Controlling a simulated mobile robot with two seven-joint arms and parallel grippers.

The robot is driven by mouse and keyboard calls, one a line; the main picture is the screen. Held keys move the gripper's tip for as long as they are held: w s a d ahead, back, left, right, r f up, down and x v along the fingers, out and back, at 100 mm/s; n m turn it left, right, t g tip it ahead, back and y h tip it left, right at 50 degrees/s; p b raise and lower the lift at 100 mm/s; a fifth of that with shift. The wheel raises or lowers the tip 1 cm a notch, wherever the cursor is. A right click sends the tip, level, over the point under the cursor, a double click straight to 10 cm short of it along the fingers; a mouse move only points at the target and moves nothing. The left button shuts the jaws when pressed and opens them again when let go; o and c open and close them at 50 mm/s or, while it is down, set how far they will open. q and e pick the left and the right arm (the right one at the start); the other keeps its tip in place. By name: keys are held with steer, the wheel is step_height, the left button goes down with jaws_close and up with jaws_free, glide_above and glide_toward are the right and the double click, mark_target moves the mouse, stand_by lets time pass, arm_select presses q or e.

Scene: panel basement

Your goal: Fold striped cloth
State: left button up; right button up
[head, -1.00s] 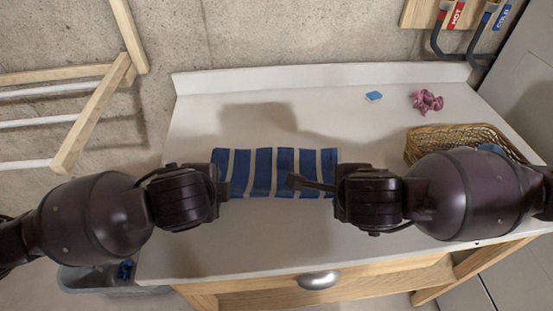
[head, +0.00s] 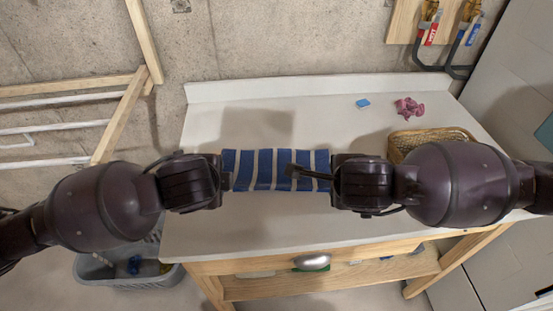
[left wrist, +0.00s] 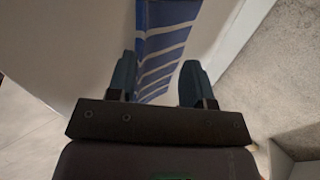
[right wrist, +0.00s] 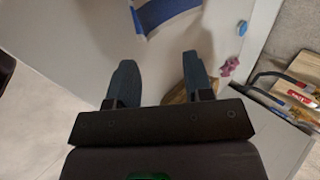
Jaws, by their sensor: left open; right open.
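The blue cloth with pale stripes (head: 265,170) lies on the white worktop as a wide strip between my two grippers. My left gripper (head: 228,178) is at its left end, and its fingers are mostly hidden by my wrist. In the left wrist view the open fingers (left wrist: 157,80) stand apart with the cloth (left wrist: 165,45) visible between and beyond them. My right gripper (head: 305,175) is open, its fingers reaching over the cloth's right part. In the right wrist view the cloth (right wrist: 165,14) is beyond the open fingertips (right wrist: 158,75). I cannot tell whether either gripper touches it.
A wicker basket (head: 400,146) stands right, close to my right arm. A crumpled pink cloth (head: 409,107) and a blue sponge (head: 363,103) lie behind. The white worktop (head: 240,235) is clear in front. A grey laundry basket (head: 125,277) is below left; a wooden rack (head: 125,115) is at the left wall.

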arm_select(q)
steer(key=shift+s+r+p, duration=0.3)
steer(key=shift+r+p, duration=0.3)
steer(key=shift+r, duration=0.2)
steer(key=shift+s+r+p, duration=0.25)
steer(key=shift+r+p, duration=0.35)
steer(key=shift+r, duration=0.15)
arm_select(e)
steer(key=shift+s+r, duration=0.3)
steer(key=shift+r, duration=0.5)
steer(key=shift+s+r, duration=0.25)
steer(key=shift+r, duration=0.5)
arm_select(q)
steer(key=shift+s, duration=0.1)
